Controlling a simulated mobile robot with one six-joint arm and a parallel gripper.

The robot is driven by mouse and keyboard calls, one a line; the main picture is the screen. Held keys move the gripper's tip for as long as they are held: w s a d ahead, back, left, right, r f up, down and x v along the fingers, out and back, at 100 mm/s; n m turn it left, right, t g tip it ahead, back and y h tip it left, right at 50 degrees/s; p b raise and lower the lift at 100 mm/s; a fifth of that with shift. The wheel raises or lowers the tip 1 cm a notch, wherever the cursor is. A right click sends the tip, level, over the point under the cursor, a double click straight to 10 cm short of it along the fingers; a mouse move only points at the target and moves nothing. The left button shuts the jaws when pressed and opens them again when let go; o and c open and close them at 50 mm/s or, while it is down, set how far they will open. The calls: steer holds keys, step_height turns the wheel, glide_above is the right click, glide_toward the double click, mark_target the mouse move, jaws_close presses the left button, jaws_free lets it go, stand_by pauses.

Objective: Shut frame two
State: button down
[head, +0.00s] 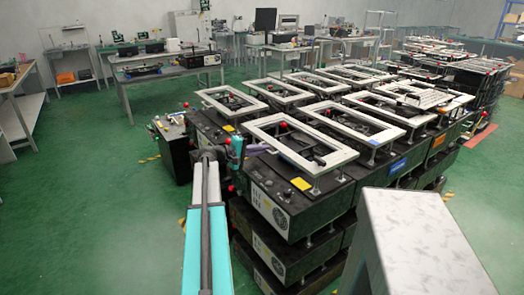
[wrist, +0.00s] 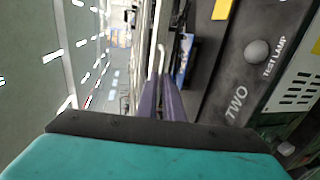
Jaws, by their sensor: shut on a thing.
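The nearest black unit (head: 300,205) carries a white rectangular frame (head: 333,161) above its top, held up on short posts. In the wrist view the unit's dark panel (wrist: 215,125) reads "TWO" and "TEST LAMP". My gripper (head: 264,148) has purple fingers and is at the left side of this frame. In the wrist view my gripper (wrist: 163,80) is shut on a thin pale bar (wrist: 161,56), which looks like part of the frame. The fingers hide the exact contact.
More black units with white frames (head: 325,112) stand close behind and to the right. Red knobs (head: 283,125) stick up near the units. A pale grey block (head: 420,235) fills the lower right. Green floor (head: 90,220) is clear at left.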

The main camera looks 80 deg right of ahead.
step_height(320, 180, up, 2)
steer(key=shift+r, duration=0.1)
stand_by(0.4)
steer(key=c, duration=1.9)
jaws_free()
steer(key=b+v, duration=0.1)
steer(key=v, duration=1.2)
steer(key=shift+w+a+b, duration=0.25)
steer(key=shift+b, duration=0.15)
steer(key=shift+c, duration=0.6)
